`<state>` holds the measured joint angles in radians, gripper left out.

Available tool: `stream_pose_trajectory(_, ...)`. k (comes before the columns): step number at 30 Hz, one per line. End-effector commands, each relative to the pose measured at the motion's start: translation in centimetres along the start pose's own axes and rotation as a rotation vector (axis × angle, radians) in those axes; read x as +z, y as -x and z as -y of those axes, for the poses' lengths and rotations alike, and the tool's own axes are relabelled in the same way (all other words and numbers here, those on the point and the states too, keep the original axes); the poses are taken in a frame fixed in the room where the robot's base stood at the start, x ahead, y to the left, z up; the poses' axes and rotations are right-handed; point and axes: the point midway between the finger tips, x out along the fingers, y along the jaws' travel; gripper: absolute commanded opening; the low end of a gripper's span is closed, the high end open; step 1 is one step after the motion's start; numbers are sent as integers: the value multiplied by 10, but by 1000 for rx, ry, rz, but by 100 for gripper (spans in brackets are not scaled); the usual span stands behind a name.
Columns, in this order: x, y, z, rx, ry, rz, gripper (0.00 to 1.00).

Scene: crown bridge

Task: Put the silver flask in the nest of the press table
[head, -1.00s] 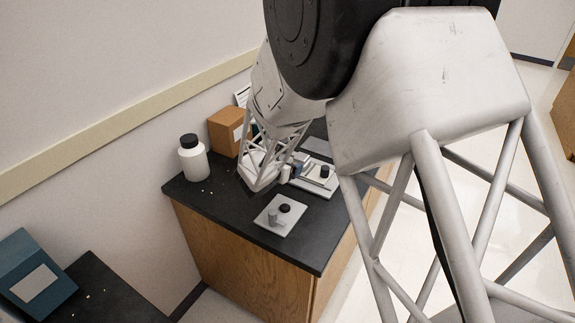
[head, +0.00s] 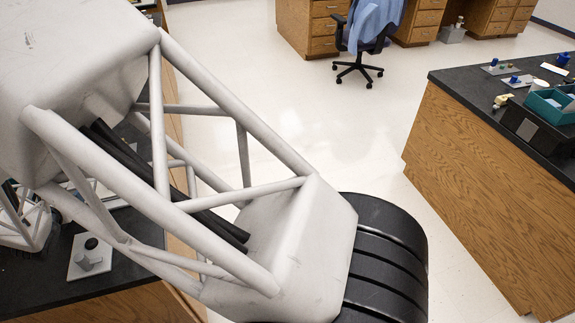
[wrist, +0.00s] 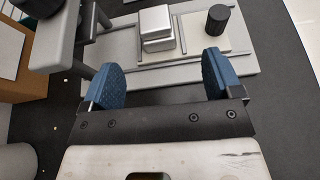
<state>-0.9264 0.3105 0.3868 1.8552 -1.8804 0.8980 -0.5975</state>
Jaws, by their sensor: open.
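In the wrist view, a silver block (wrist: 157,28), which looks like the silver flask, sits on a grey plate fixture (wrist: 188,72) that looks like the press table. I cannot tell whether it rests in a nest. A black ribbed knob (wrist: 217,20) stands on the plate to its right. My gripper (wrist: 163,76) has two blue pads spread wide apart. It is open and empty, with the block beyond the pads and apart from them. In the head view my arm hides most of this area, and the pads do not show there.
In the head view, a small plate (head: 78,268) with a black knob (head: 91,243) and a grey post stands on the dark bench. Another bench (head: 480,105), with a teal bin (head: 552,106), is at the right. An office chair (head: 358,65) stands on open floor behind.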

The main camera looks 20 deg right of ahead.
Motion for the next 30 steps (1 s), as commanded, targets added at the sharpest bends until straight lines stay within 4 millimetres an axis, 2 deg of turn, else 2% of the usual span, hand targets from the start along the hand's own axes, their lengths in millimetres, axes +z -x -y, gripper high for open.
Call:
stream_pose_trajectory(5,24,-3,35,-65,-87,-12,85)
stream_pose_trajectory(8,44,-4,68,-126,-173,-23,85)
stream_pose_trajectory(17,108,10,199,-365,-521,-56,85)
stream_pose_trajectory(24,141,41,300,-552,-818,-68,85)
stream_pose_trajectory(30,158,76,376,-700,-1069,-68,85)
